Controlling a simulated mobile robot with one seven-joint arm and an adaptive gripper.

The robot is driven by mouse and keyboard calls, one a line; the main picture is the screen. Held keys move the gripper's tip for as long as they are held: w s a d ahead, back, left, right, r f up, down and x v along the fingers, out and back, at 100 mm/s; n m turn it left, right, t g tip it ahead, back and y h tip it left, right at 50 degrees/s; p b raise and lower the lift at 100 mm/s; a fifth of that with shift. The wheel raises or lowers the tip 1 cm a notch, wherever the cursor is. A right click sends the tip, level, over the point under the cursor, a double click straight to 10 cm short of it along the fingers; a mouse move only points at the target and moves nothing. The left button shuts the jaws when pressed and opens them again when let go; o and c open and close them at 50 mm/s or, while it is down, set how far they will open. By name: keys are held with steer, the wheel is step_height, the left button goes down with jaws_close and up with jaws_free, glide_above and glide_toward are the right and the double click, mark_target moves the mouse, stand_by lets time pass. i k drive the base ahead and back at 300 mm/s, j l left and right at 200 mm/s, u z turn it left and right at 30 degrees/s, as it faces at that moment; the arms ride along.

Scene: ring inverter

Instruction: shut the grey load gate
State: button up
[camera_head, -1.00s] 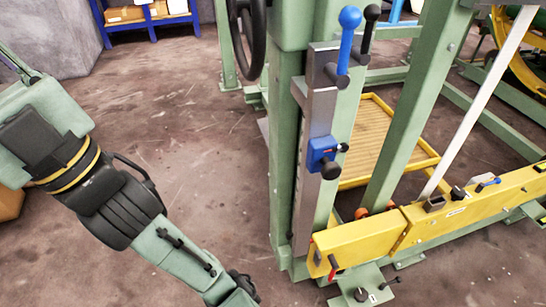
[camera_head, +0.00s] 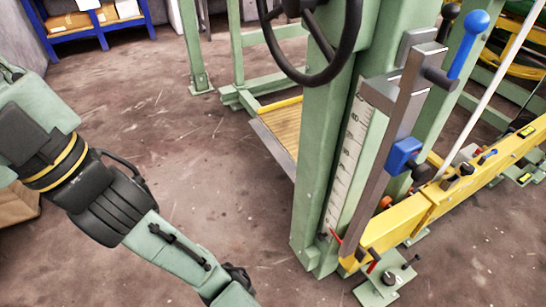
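A long grey metal bar (camera_head: 378,165) stands tilted along the front of the green post, beside a white graduated scale (camera_head: 346,160); it appears to be the load gate, but I cannot be sure. A blue-handled lever (camera_head: 470,45) sits by its top, and a blue block (camera_head: 402,156) with a black knob sits partway down. Its lower end reaches the yellow beam (camera_head: 400,225). My arm (camera_head: 160,240) crosses the lower left and runs out of the bottom edge. My gripper is out of view, and the arm is well apart from the bar.
A black handwheel (camera_head: 345,55) sits on the green post. A wooden-floored platform (camera_head: 280,125) lies behind the post. A green foot plate (camera_head: 385,285) sticks out at the bottom. Blue shelving (camera_head: 95,35) stands at the back left. The floor between it and the machine is clear.

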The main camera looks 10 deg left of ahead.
mark_target(286, 162)
steer(key=j+z, duration=0.3)
steer(key=j, duration=1.45)
steer(key=i+j+z, duration=0.1)
steer(key=j, duration=0.45)
steer(key=i, duration=0.35)
